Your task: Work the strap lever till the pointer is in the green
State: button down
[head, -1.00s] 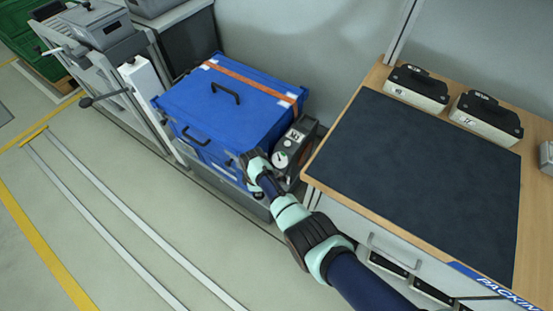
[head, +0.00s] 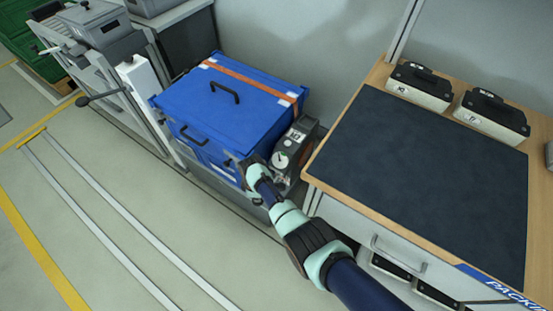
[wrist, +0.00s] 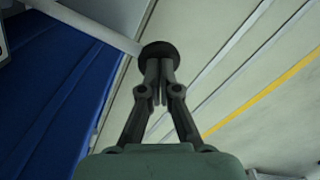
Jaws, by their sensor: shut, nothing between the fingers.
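The strap tensioner (head: 294,150) is a dark grey box with a white round dial (head: 280,160), standing at the right side of the blue crate (head: 225,112). The dial is too small to read the pointer against the green. An orange strap (head: 250,80) runs over the crate lid. My gripper (wrist: 160,68) is shut, its fingertips against or just behind a round black knob (wrist: 158,50) at the end of a pale bar (wrist: 95,25), seemingly the lever. I cannot tell whether they touch. In the head view my wrist hides most of the lever area.
A packing bench (head: 425,185) with a dark mat and black-topped boxes (head: 420,86) stands close on the right. The floor in front is clear.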

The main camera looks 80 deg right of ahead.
jog(key=shift+a+f+b, duration=0.15)
jog(key=shift+f+b, duration=0.45)
jog(key=shift+f, duration=0.1)
jog(key=shift+f+b, duration=0.65)
jog(key=shift+f, duration=0.15)
jog(key=shift+f+b, duration=0.85)
jog(key=r+p, duration=0.6)
jog(key=d+r+p, duration=0.1)
jog(key=r+p, duration=0.2)
jog(key=r, duration=0.1)
jog(key=shift+s, duration=0.2)
jog(key=shift+f, duration=0.2)
